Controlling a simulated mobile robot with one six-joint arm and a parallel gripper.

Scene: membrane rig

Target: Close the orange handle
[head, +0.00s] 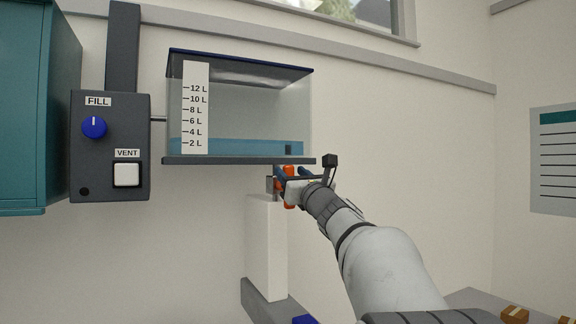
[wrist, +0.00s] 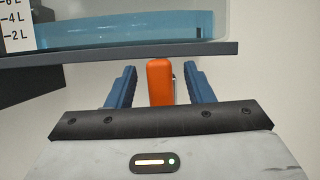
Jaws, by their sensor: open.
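The orange handle (wrist: 160,82) stands upright just under the tank's base in the wrist view. It lies between the two blue fingers of my gripper (wrist: 160,88), with a visible gap on each side, so the gripper is open around it. In the head view the orange handle (head: 289,173) is partly hidden by my gripper (head: 290,172) and wrist. The valve body behind the handle is mostly hidden.
The clear tank (head: 240,105) holds blue water near the 2 L mark, and its dark base (head: 238,160) is close above my gripper. A white column (head: 265,245) stands below. A control box (head: 110,145) with FILL knob and VENT button is at left.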

